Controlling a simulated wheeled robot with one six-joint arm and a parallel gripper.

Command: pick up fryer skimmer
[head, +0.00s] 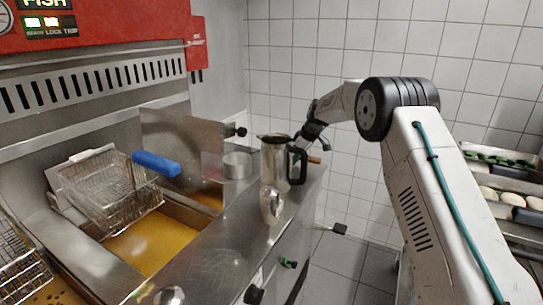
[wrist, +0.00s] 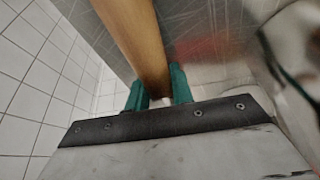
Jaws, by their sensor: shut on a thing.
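The fryer skimmer shows as a light wooden handle (wrist: 138,40) in the wrist view, running up from between the green fingertips of my gripper (wrist: 160,92). The fingers are shut on the handle. The skimmer's head cannot be made out in either view. In the head view a short piece of the wooden handle (head: 314,160) shows at the far right end of the steel counter. There my gripper (head: 304,150) is down beside the tall metal jug, and the jug's black handle partly hides it.
The tall metal jug (head: 272,158) stands close left of my gripper. A smaller steel vessel (head: 270,205) and a steel pot (head: 237,166) are nearby on the counter (head: 222,248). The fryer's oil (head: 150,240) and a blue-handled basket (head: 105,190) lie left. A tiled wall is behind.

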